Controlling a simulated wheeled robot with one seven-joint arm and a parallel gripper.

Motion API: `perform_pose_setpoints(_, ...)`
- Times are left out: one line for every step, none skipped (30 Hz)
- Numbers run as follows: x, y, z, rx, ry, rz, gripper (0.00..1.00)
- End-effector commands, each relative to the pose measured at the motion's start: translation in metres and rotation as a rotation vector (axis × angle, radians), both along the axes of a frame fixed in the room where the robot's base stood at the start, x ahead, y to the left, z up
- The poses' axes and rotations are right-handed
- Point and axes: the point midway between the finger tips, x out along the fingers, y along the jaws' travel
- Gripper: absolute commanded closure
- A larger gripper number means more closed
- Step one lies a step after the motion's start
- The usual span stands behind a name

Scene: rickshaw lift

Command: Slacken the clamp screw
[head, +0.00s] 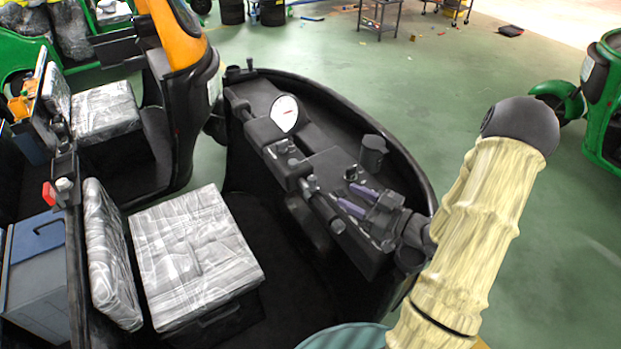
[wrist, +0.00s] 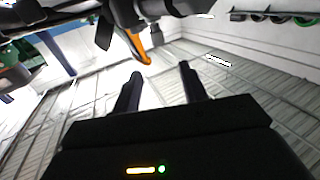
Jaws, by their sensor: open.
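My gripper (head: 345,193) is over the right part of the black dashboard in the head view, its two purple-grey fingers apart and pointing left. In the wrist view the fingers of my gripper (wrist: 160,71) stand apart with nothing between them. The dark handlebar (head: 305,180) with its fittings lies just left of the fingertips. I cannot pick out the clamp screw for certain among these small dark parts. In the wrist view a dark bar with fittings (wrist: 165,10) crosses the top, beyond the fingertips.
A round white gauge (head: 284,113) stands on the dashboard (head: 330,160), and a dark cylinder (head: 373,152) rises behind my gripper. The plastic-wrapped seat (head: 195,255) is at the lower left. An orange and black rickshaw (head: 183,40) stands behind.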

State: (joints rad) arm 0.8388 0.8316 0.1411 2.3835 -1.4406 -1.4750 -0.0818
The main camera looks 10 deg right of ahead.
Motion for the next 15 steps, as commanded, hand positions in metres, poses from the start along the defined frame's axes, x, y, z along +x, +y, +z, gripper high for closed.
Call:
perform_pose_setpoints(0.0, 0.001, -0.005, 0.001, -0.001, 0.003, 0.57)
perform_pose_setpoints(0.0, 0.001, -0.006, 0.001, -0.001, 0.003, 0.57)
perform_pose_setpoints(0.0, 0.002, -0.008, 0.001, 0.0, 0.004, 0.57)
perform_pose_setpoints(0.0, 0.002, -0.009, 0.001, 0.0, 0.005, 0.57)
perform_pose_setpoints(0.0, 0.002, -0.011, 0.002, -0.001, 0.006, 0.57)
perform_pose_setpoints(0.0, 0.002, -0.012, 0.002, -0.001, 0.006, 0.57)
perform_pose_setpoints(0.0, 0.003, -0.014, 0.002, -0.001, 0.007, 0.57)
perform_pose_setpoints(0.0, 0.003, -0.015, 0.002, -0.001, 0.007, 0.57)
perform_pose_setpoints(0.0, 0.003, -0.016, 0.002, -0.001, 0.007, 0.57)
perform_pose_setpoints(0.0, 0.003, -0.017, 0.002, -0.001, 0.007, 0.57)
perform_pose_setpoints(0.0, 0.003, -0.017, 0.002, -0.001, 0.007, 0.57)
perform_pose_setpoints(0.0, 0.003, -0.017, 0.002, -0.001, 0.007, 0.57)
perform_pose_setpoints(0.0, 0.003, -0.018, 0.001, 0.0, 0.007, 0.57)
perform_pose_setpoints(0.0, 0.004, -0.018, 0.001, 0.0, 0.009, 0.57)
perform_pose_setpoints(0.001, 0.005, -0.017, 0.001, 0.0, 0.011, 0.57)
